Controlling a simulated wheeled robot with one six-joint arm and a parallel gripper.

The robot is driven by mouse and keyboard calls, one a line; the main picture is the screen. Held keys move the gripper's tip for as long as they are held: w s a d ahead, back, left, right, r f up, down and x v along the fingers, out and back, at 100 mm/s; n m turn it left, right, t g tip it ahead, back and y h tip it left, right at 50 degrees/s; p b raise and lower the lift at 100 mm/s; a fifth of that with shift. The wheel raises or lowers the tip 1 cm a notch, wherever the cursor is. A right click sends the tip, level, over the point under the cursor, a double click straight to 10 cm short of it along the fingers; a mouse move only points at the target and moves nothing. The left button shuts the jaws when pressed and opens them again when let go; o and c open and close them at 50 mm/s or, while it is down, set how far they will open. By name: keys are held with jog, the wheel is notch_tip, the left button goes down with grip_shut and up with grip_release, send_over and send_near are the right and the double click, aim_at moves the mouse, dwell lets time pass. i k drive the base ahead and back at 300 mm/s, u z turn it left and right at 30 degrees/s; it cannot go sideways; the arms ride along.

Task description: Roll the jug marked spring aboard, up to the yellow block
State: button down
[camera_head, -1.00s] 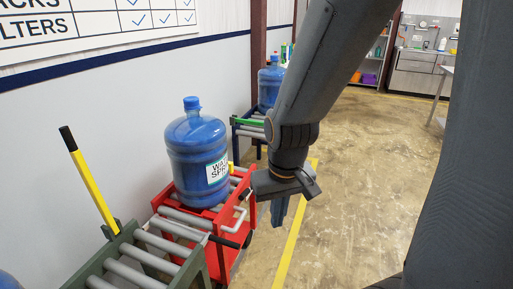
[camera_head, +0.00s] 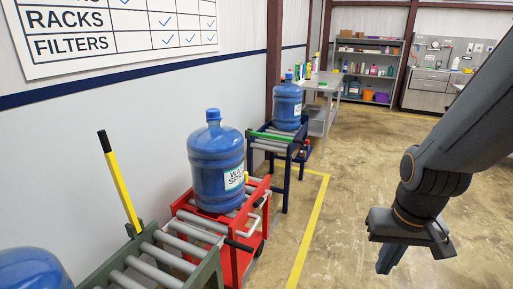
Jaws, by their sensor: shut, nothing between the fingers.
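A blue jug (camera_head: 216,165) stands upright on the rollers of a red cart (camera_head: 233,262). Its white label (camera_head: 234,179) is partly readable, as "WA" over "SPR". A small yellow patch (camera_head: 247,176) shows just beyond the jug's right side; I cannot tell whether it is the yellow block. My gripper (camera_head: 389,260) is shut and empty, pointing down over the open floor, well to the right of the red cart and apart from the jug.
A green roller conveyor (camera_head: 203,278) with a yellow lever (camera_head: 121,185) adjoins the red cart's near end. Another jug (camera_head: 32,270) is at the lower left. Beyond stands a blue roller stand (camera_head: 285,180) bearing a third jug (camera_head: 287,105). The right floor is clear.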

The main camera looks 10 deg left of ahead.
aim_at(216, 150)
jog(key=z, duration=0.65)
jog(key=i, duration=2.6)
jog(key=u, duration=1.35)
jog(key=i, duration=0.75)
jog(key=u, duration=0.8)
